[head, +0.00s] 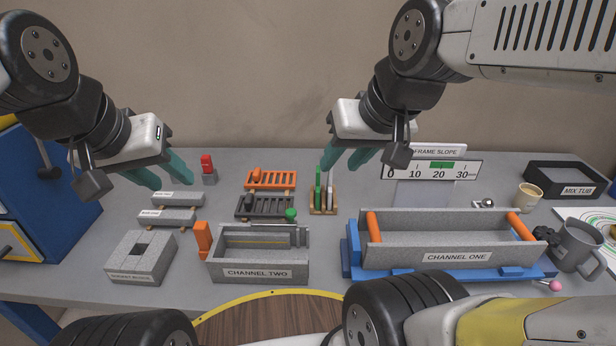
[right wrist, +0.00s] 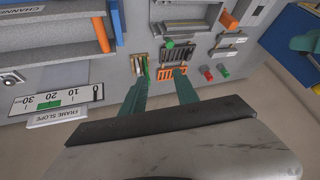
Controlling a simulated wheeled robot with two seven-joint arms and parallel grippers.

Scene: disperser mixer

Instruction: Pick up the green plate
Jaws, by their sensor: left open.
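The green plate (head: 318,190) stands upright, edge-on, in a small wooden rack (head: 323,211) beside a pale plate (head: 330,190). In the right wrist view the green plate (right wrist: 146,69) shows as a thin green strip close to one fingertip. My right gripper (head: 342,168) has its teal fingers apart and empty, above and behind the rack and slightly to its right. My left gripper (head: 172,182) is open and empty, above the back left of the table, well left of the plate.
An orange rack (head: 271,181) and a dark rack (head: 263,207) stand left of the plate rack. Front obstacles are the CHANNEL TWO box (head: 257,273) and CHANNEL ONE trough (head: 455,257). The FRAME SLOPE scale (head: 438,169) stands right. Bare table lies between the plate rack and trough.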

